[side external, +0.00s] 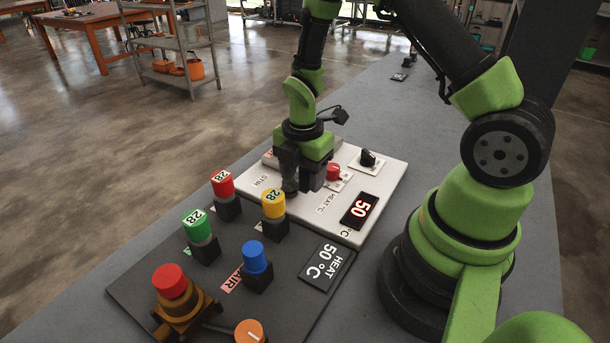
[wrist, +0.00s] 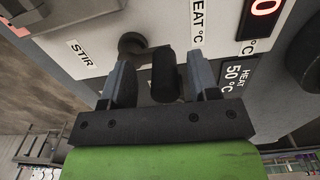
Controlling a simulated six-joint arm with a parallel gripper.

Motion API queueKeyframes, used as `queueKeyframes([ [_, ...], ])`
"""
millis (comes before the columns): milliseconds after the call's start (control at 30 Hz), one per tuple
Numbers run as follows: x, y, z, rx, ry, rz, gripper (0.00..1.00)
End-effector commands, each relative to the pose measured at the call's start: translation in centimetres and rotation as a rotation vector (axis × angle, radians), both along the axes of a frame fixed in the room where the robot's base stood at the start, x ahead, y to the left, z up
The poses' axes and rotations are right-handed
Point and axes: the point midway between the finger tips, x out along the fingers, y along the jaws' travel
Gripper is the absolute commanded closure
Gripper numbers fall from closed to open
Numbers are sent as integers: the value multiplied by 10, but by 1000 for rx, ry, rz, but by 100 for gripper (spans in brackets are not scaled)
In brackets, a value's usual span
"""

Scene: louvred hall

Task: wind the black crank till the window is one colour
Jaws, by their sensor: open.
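The black crank (wrist: 163,76) shows in the wrist view, with its round hub by the STIR label and its handle reaching toward me. My gripper (wrist: 161,78) is open, with one finger on each side of the crank handle. Narrow gaps show between the handle and both fingers. In the side view my gripper (side external: 300,187) is low over the white panel (side external: 385,190), near the STIR label, and mostly hides the crank. I cannot make out the crank's window clearly; a small red patch shows at the left edge in the wrist view.
The white panel also has a red knob (side external: 333,172), a black knob (side external: 368,158) and a red 50 display (side external: 360,209). A dark board (side external: 235,310) in front carries red, green, yellow and blue capped posts, close to my gripper.

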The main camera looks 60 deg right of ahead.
Motion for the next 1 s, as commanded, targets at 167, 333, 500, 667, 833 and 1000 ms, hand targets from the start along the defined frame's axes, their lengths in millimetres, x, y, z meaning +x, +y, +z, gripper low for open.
queueKeyframes([
  [167, 0, 0, 11, 0, -1, 0, 45],
  [333, 0, 0, 33, 0, 0, -2, 45],
  [500, 0, 0, 54, 0, -1, -2, 45],
  [667, 0, 0, 68, 0, 2, 0, 45],
  [833, -1, 1, 70, 1, 6, -1, 45],
  [1000, -1, 1, 70, 1, 5, -1, 45],
])
